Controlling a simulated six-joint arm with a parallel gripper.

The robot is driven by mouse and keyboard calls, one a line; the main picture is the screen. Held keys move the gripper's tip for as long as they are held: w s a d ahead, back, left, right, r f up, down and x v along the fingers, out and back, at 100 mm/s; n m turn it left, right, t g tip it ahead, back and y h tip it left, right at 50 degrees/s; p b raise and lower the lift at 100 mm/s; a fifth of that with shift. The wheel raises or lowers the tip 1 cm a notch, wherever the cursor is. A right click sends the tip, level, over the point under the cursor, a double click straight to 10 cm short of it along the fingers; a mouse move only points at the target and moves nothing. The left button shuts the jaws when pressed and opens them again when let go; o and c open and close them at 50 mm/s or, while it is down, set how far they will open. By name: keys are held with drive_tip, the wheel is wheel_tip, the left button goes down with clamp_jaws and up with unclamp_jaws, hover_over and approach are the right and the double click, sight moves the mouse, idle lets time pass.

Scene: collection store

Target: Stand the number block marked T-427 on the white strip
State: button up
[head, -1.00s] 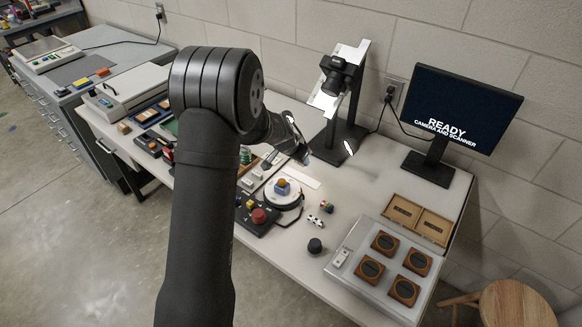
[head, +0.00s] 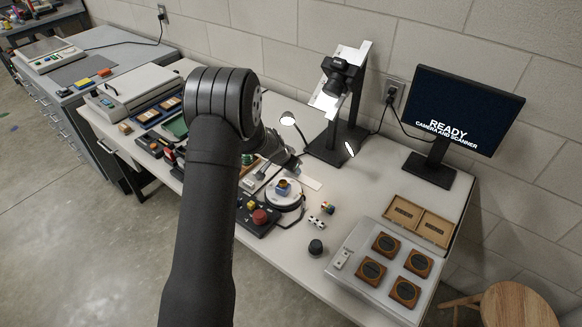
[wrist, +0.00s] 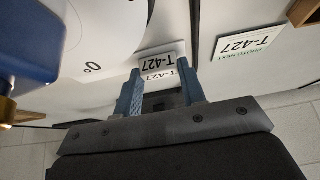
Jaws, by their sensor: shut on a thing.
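In the wrist view the number block (wrist: 158,66) marked T-427 sits between the two blue-grey fingertips of my gripper (wrist: 161,82), which is shut on it. Its marking appears upside down there on two faces. In the head view my gripper (head: 291,164) is low over the table, behind the turntable, and the block cannot be made out. The white strip (head: 311,183) lies on the table just right of the gripper. Whether the block touches a surface is not clear.
The round white turntable (head: 287,202) carries a blue and yellow object (head: 283,185) close to my gripper. A card (wrist: 243,43) reading PHOTO NEXT T-427 is nearby. A lamp (head: 288,119) and camera stand (head: 333,145) are behind. A button box (head: 258,217) is in front.

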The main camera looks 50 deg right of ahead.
drive_tip(key=o, duration=0.9)
drive_tip(key=shift+o, duration=0.2)
drive_tip(key=v, duration=1.2)
drive_tip(key=shift+r, duration=0.15)
drive_tip(key=x, duration=1.2)
drive_tip(key=shift+r, duration=1.1)
